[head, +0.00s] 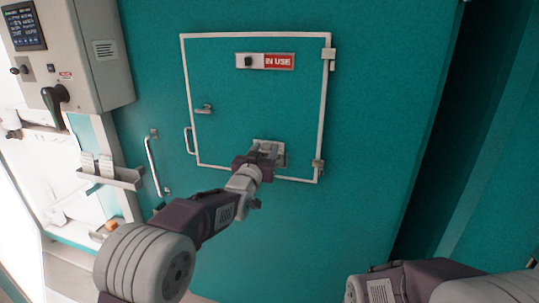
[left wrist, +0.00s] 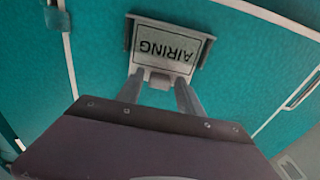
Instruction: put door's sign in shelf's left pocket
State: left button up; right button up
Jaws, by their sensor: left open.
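The door's sign (left wrist: 163,48) is a pale plate reading AIRING, upside down in the left wrist view. It sits in a grey holder (left wrist: 205,52) low on the teal door; in the head view my gripper partly covers the holder (head: 280,158). My left gripper (head: 266,152) is at the sign, its fingers open on either side of a small grey tab (left wrist: 160,79) at the sign's edge. I cannot tell whether they touch it. A small grey shelf (head: 122,181) at the left has two upright pale pieces at its back; its pockets are not clear.
The white-framed door (head: 225,110) carries a red IN USE plate (head: 279,62), a latch (head: 203,109) and a handle (head: 188,141). A long handle (head: 153,165) stands between door and shelf. A control box (head: 75,50) hangs above the shelf. My right arm crosses the lower right.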

pick_arm(q)
grip_shut()
jog(key=shift+r, duration=0.1)
jog(key=shift+r, duration=0.25)
dwell(0.4)
jog(key=shift+r+p, duration=0.55)
jog(key=shift+r, duration=0.35)
jog(key=shift+r+p, duration=0.7)
jog(key=shift+r, duration=0.8)
